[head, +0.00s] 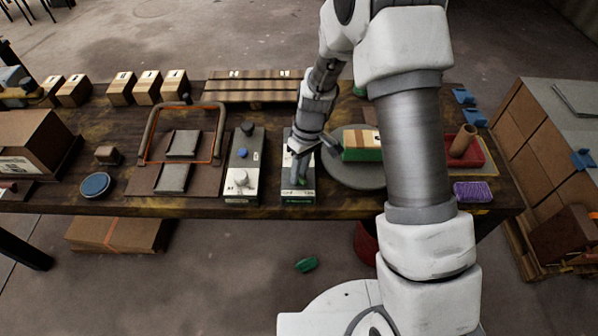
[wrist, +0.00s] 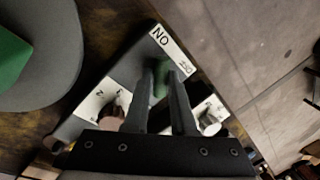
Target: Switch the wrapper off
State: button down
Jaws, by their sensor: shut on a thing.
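A green-and-tan box sits on the turntable. My gripper (head: 302,172) is down over the control box. In the wrist view, its fingers (wrist: 165,82) are closed around a small green switch part (wrist: 161,86), mostly hidden between them. A white label (wrist: 172,50) with black letters, reading "NO" as pictured, lies beyond the fingertips. Knobs on white plates show to the left (wrist: 110,116) and right (wrist: 210,120) of the fingers.
A second control box (head: 243,165) with several knobs stands close on the left, beside an orange-edged frame (head: 181,135). A red tray (head: 466,152) holds a tan roll at the right. Several cartons line the back left. A green piece (head: 306,264) lies on the floor.

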jog(key=m+b, duration=0.1)
jog(key=m, duration=0.3)
jog(key=shift+d+t, duration=0.1)
jog(key=shift+t, duration=0.2)
jog(key=m+t, duration=0.1)
jog(key=m, duration=0.3)
jog(key=shift+s+m+y+b, duration=0.1)
jog(key=shift+m+y+b, duration=0.2)
jog(key=m, duration=0.4)
jog(key=shift+s+r+m+t, duration=0.1)
jog(key=shift+m+t, duration=0.2)
jog(key=shift+t, duration=0.1)
jog(key=m+p, duration=0.2)
jog(key=m, duration=0.2)
jog(key=shift+t, duration=0.3)
jog(key=shift+m+h, duration=0.3)
jog(key=shift+h, duration=0.1)
jog(key=c, duration=0.8)
grip_release()
jog(key=shift+o, duration=0.2)
